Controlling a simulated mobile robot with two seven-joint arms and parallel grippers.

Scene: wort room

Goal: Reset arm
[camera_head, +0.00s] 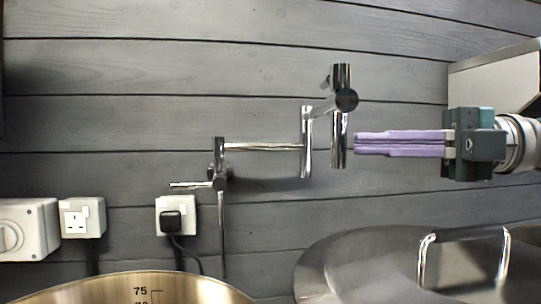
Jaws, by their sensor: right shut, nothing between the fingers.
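My right gripper (358,143) comes in from the right in the head view. Its purple fingers lie together, shut and empty, pointing left. The fingertips are a little to the right of the vertical chrome end piece of a wall-mounted swing tap (265,147), and appear apart from it. My left gripper is not in the picture.
A steel vessel (130,288) with a marked inner scale is at the bottom left. A domed steel lid (350,262) with a handle (465,236) is at the bottom right. Sockets (82,217) and a black plug (171,221) are on the grey plank wall. A pale box (490,80) is upper right.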

